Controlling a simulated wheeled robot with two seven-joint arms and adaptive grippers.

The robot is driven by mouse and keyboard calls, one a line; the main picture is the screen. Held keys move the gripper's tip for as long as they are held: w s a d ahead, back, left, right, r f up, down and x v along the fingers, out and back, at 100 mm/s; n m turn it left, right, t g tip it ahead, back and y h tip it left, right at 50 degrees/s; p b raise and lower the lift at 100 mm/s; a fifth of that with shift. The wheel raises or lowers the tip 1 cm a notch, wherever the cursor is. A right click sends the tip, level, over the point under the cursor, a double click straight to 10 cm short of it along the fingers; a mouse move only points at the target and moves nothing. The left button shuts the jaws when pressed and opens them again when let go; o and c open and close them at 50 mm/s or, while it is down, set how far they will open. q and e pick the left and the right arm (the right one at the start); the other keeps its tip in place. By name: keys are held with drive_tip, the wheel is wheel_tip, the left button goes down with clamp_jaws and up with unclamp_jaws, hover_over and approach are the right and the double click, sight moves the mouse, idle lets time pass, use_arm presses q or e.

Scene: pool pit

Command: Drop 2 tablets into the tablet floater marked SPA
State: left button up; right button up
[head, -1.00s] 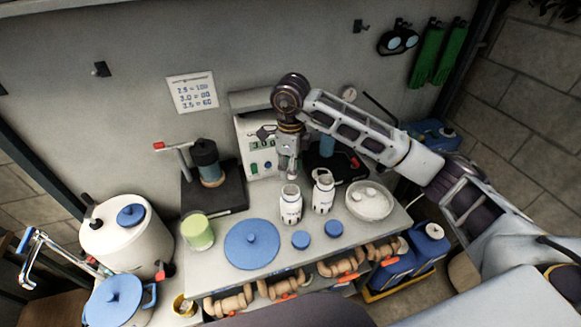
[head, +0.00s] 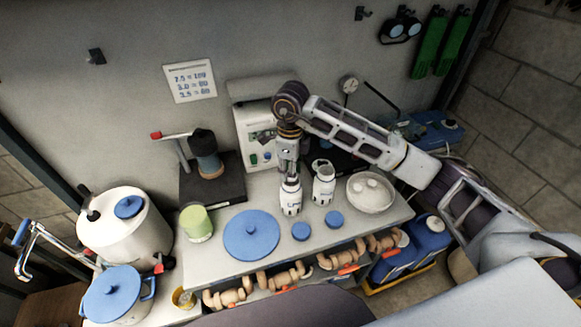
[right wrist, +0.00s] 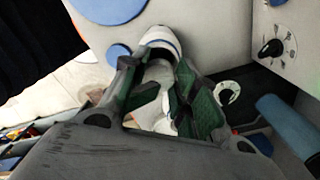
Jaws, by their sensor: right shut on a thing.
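Two white tablet floaters stand side by side on the bench: the left floater (head: 291,204) and the right floater (head: 324,186). Each has a small dark label, too small to read, so I cannot tell which says SPA. My right gripper (head: 289,180) is at the mouth of the left floater, pointing down. In the right wrist view, the gripper (right wrist: 156,75) is shut on a pale piece, apparently a tablet, mostly hidden by its fingers. White tablets (head: 373,184) lie in a shallow dish (head: 370,206) to the right. My left gripper is out of view.
Two blue caps (head: 301,231) lie in front of the floaters. A large blue lid (head: 251,235) and a green cup (head: 196,222) are to the left. A test device (head: 257,140) and a black stand (head: 212,182) are behind. Blue jugs (head: 425,235) stand below right.

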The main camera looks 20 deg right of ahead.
drive_tip(key=shift+f, duration=0.4)
drive_tip(key=shift+b, duration=0.3)
idle(0.5)
drive_tip(key=o, duration=1.1)
drive_tip(key=shift+c, duration=0.2)
drive_tip(key=shift+r+p, duration=1.15)
drive_tip(key=shift+r, duration=1.85)
